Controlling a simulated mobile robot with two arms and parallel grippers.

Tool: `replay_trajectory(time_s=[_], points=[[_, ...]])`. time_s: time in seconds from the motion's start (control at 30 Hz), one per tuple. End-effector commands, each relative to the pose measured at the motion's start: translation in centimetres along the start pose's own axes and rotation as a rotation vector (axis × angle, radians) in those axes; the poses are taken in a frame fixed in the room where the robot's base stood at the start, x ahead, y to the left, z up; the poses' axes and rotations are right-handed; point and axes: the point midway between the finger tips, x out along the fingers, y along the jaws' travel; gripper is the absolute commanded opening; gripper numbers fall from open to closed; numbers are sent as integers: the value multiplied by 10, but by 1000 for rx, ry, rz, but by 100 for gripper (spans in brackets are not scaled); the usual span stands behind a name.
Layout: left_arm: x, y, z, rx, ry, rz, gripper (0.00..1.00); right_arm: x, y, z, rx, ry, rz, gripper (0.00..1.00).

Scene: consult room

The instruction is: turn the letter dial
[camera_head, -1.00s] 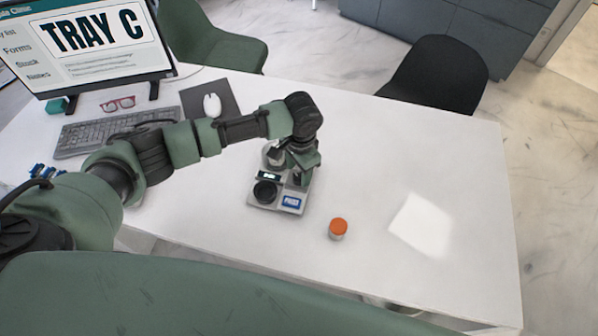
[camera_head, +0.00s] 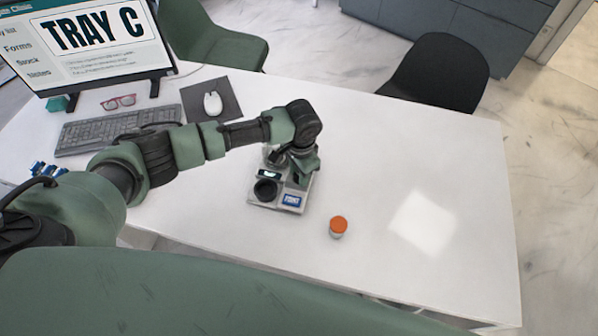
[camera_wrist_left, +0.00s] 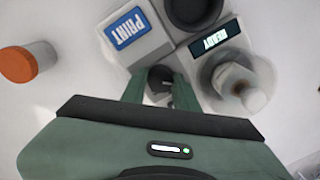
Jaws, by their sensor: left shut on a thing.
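A small grey label device (camera_head: 255,203) stands on the white table. It has a blue PRINT button (camera_head: 291,200), a small lit display (camera_head: 268,174) and a black round well (camera_head: 265,190). In the left wrist view the display (camera_wrist_left: 215,38) reads READY upside down, beside the PRINT button (camera_wrist_left: 127,29). My left gripper (camera_wrist_left: 160,90) points down at the device, its two green fingers shut on a small dark knob (camera_wrist_left: 160,76), apparently the letter dial. The fingers and my wrist hide most of it, and I see no letter. My right gripper is not in view.
An orange-capped jar (camera_head: 338,226) stands right of the device. A clear container (camera_wrist_left: 240,85) sits by the display. The monitor (camera_head: 98,40) reads TRAY C; a keyboard (camera_head: 85,134) and mouse (camera_head: 212,103) lie at the left. The table's right side is clear.

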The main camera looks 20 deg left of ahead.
Motion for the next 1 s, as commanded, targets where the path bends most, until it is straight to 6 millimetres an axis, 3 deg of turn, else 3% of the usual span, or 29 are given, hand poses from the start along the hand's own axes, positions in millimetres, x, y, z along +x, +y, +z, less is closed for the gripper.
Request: replay_trajectory(time_s=[0.37,1.0], points=[[-2,-1,0,213,9,0,0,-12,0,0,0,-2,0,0],[-2,-2,0,819,40,-3,0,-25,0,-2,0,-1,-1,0]])
